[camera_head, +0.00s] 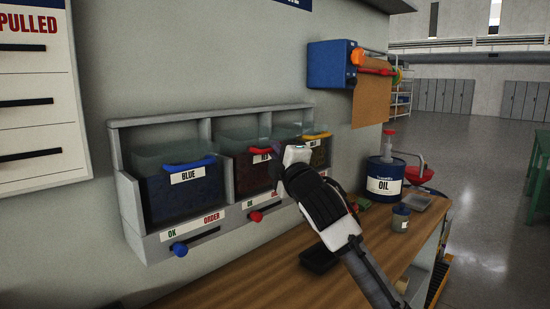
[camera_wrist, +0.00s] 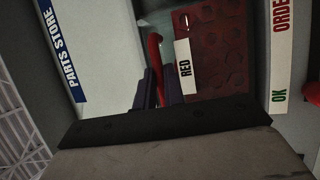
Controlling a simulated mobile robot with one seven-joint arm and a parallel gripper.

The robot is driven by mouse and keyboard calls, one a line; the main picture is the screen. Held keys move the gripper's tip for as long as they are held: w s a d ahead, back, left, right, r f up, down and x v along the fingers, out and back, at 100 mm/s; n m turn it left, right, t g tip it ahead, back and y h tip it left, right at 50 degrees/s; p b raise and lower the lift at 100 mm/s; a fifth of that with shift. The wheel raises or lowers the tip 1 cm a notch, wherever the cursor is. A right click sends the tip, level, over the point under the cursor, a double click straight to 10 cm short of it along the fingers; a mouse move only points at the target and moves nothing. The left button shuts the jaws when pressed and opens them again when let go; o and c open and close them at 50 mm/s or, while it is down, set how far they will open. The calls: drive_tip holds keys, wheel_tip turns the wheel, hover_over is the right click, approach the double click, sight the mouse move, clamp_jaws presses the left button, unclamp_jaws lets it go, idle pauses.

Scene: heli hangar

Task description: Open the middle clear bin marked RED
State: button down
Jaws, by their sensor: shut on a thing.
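The middle clear bin marked RED (camera_head: 246,172) sits in the wall rack between two other bins, its right part hidden behind my gripper. Its white label (camera_wrist: 184,66) and dark red front (camera_wrist: 216,50) show in the wrist view, which is turned on its side. Its red handle (camera_wrist: 155,52) runs between the two dark fingers of my gripper (camera_wrist: 158,86). The handle's left end also shows in the head view (camera_head: 257,151). My gripper (camera_head: 277,158) is shut on the handle, at the bin's upper front. I cannot tell whether the bin has tipped forward.
The BLUE bin (camera_head: 184,190) stands left, a yellow-handled bin (camera_head: 318,150) right. Below are sliders with blue (camera_head: 179,249) and red (camera_head: 256,216) knobs. The wooden bench (camera_head: 245,280) carries a black tray (camera_head: 318,259), a jar (camera_head: 400,219) and an OIL can (camera_head: 385,180).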

drive_tip(key=shift+s+d+f+m+t+b, duration=0.75)
drive_tip(key=shift+f+t+b, duration=0.25)
drive_tip(key=shift+b, duration=1.35)
drive_tip(key=shift+s+d+f+m+t+b, duration=0.85)
drive_tip(key=shift+t+b, duration=0.25)
drive_tip(key=shift+b, duration=1.25)
drive_tip(key=shift+w+f, duration=0.1)
drive_tip(key=shift+f, duration=0.05)
drive_tip(key=c, duration=1.5)
unclamp_jaws()
drive_tip(key=shift+a, duration=0.1)
drive_tip(key=b+v, duration=0.3)
drive_tip(key=v, duration=1)
drive_tip(key=shift+s+f, duration=0.25)
drive_tip(key=shift+s, duration=0.1)
